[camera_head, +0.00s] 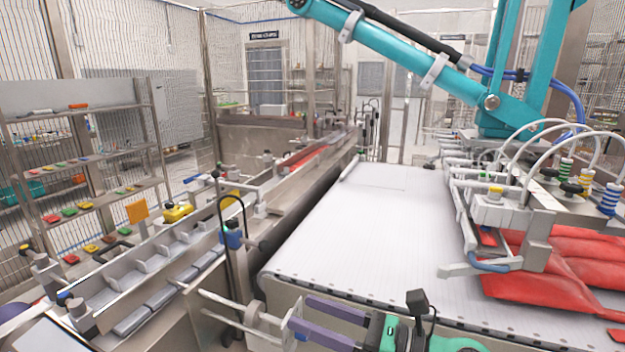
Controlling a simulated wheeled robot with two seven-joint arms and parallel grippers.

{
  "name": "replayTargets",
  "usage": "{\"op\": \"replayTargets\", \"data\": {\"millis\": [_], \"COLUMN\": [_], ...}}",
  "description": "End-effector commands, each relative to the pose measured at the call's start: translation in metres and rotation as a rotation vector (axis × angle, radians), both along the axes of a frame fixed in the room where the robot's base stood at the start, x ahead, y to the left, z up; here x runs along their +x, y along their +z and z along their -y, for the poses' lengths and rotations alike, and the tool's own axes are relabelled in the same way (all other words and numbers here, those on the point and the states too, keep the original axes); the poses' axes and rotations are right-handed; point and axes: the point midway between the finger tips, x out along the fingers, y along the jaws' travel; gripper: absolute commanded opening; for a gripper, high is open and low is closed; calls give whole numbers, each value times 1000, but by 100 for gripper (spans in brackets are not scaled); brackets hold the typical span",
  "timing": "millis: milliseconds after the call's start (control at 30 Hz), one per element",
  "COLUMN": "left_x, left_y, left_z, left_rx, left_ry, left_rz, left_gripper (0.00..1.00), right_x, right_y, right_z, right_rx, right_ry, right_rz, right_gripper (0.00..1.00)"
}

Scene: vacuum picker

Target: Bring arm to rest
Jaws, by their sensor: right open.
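My right gripper (300,313) is at the bottom centre of the head view, in front of the near end of the white conveyor belt. Its two purple fingers point left and stand apart, with nothing seen held between them. The green and grey wrist of my right arm shows to the right of the fingers. A metal bracket with a rod is just left of the fingertips; I cannot tell whether they touch. My left gripper does not show.
The white belt (370,225) is clear on its left. Red bags (540,290) lie at its right under the vacuum picker head (505,210), below a teal picker arm (410,50). A metal channel conveyor (165,265) runs along the left. Shelves (85,165) stand farther left.

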Motion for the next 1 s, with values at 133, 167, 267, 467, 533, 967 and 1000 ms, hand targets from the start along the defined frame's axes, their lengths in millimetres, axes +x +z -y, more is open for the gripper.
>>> {"op": "replayTargets", "data": {"millis": [133,167,267,467,533,967,1000], "left_x": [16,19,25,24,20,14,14], "left_y": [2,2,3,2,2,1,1], "left_z": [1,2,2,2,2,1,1], "left_rx": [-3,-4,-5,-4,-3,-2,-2], "left_ry": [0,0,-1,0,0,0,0], "left_rz": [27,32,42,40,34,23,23], "left_gripper": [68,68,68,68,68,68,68], "right_x": [13,16,29,61,72,-10,-25], "right_y": [20,23,35,38,26,-205,-219], "right_z": [11,14,30,86,114,241,240], "right_rx": [169,207,350,734,901,1915,1960], "right_ry": [-90,-111,-189,-407,-508,-1410,-1484], "right_rz": [-98,-122,-215,-495,-630,-1622,-1678], "right_gripper": [65,65,65,65,65,65,65]}}
